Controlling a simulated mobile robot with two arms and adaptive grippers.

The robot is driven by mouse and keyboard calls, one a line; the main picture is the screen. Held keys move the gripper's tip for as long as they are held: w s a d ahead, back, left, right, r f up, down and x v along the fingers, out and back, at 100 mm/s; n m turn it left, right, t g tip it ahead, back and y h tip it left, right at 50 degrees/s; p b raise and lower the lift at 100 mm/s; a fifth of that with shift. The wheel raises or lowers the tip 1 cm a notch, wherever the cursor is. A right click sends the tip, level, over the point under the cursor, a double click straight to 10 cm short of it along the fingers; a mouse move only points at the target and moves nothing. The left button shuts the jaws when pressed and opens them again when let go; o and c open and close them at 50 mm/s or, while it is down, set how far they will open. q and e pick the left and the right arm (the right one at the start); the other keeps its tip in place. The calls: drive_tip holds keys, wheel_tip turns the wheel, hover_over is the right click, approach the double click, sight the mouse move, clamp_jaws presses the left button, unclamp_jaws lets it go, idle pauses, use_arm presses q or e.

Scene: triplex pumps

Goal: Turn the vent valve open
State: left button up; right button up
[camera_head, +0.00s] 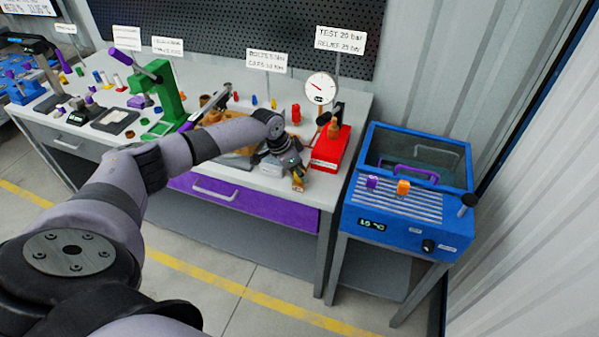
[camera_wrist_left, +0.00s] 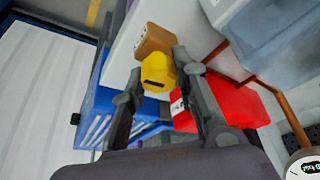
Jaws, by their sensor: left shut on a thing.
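My left gripper (camera_head: 289,168) is at the front right of the workbench, beside the red test unit (camera_head: 330,150). In the left wrist view the gripper (camera_wrist_left: 156,73) has a yellow knob-like piece (camera_wrist_left: 158,72) with a dark slot between its fingertips. An orange-brown block (camera_wrist_left: 153,40) is right behind that piece. The piece may be the vent valve's handle; I cannot tell for sure. In the head view a small brass-yellow part (camera_head: 298,181) shows just below the gripper. The red unit is also in the left wrist view (camera_wrist_left: 240,103), beside the right finger. My right gripper is not in view.
A round gauge (camera_head: 320,87) stands above the red unit. A blue tank (camera_head: 400,215) with orange and purple pieces on its ribbed top stands right of the bench. A green press (camera_head: 165,95) and several small parts are on the bench to the left.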

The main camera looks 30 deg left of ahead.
use_arm(q)
clamp_jaws()
drive_tip(key=shift+r+n+p, duration=0.15)
drive_tip(key=shift+n+p, duration=0.15)
drive_tip(key=shift+p, duration=0.25)
drive_tip(key=n+y+p, duration=0.1)
drive_tip(key=n+p, duration=0.1)
drive_tip(key=p, duration=0.1)
drive_tip(key=n+y+p, duration=0.1)
drive_tip(key=n+p, duration=0.2)
drive_tip(key=p, duration=0.1)
drive_tip(key=shift+d+r+t, duration=0.1)
drive_tip(key=shift+t, duration=0.2)
drive_tip(key=n+y+p, duration=0.1)
drive_tip(key=n+p, duration=0.1)
drive_tip(key=n, duration=0.1)
drive_tip(key=shift+n+y+p, duration=0.3)
drive_tip(key=shift+n+y, duration=0.1)
drive_tip(key=shift+n, duration=0.6)
drive_tip(key=shift+f+n+y, duration=0.25)
drive_tip(key=shift+n+y, duration=0.05)
drive_tip(key=shift+n, duration=0.6)
drive_tip(key=n+g+y, duration=0.1)
drive_tip(key=n, duration=0.1)
drive_tip(key=n+g, duration=0.1)
drive_tip(key=n, duration=0.2)
drive_tip(key=shift+y, duration=0.4)
drive_tip(key=shift+n, duration=0.3)
